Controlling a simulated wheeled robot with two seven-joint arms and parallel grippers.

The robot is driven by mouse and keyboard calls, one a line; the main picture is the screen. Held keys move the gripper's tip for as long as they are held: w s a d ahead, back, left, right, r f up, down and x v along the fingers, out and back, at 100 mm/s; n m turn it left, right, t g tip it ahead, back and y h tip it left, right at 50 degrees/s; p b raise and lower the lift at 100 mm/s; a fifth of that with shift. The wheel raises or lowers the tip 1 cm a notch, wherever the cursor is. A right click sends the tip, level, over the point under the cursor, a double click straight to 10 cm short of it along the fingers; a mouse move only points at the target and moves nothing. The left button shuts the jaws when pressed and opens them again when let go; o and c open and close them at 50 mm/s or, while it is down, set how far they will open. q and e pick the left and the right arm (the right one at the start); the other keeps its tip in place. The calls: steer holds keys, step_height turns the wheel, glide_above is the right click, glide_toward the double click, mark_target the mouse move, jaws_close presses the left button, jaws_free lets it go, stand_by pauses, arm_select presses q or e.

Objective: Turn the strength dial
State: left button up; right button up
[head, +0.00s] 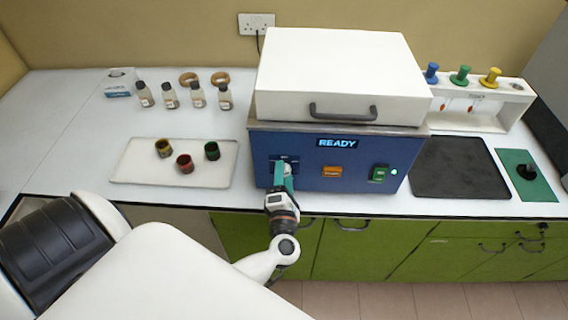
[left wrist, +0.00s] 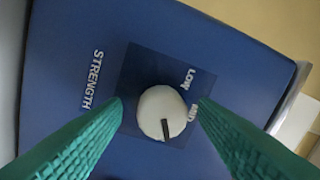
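The strength dial (left wrist: 162,112) is a round white knob with a dark pointer line, on a dark square plate on the blue front of the machine (head: 308,178). The left wrist view shows the word STRENGTH beside it and LOW plus another partly hidden label. My left gripper (head: 284,172) is at the dial in the head view, covering much of it. In the left wrist view its two green fingers (left wrist: 160,108) are spread on either side of the dial, with a visible gap to the knob. My right gripper is not in view.
The machine has a white lid (head: 335,75) with a dark handle, a READY display, an orange switch (head: 332,172) and a green switch (head: 379,174). A tray (head: 130,172) with three small cups stands left. A black mat (head: 460,168) lies right.

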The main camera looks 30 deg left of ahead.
arm_select(q)
steer(key=r+b+v, duration=0.1)
steer(key=b+v, duration=0.3)
steer(key=v, duration=0.8)
steer(key=shift+f+b, duration=0.4)
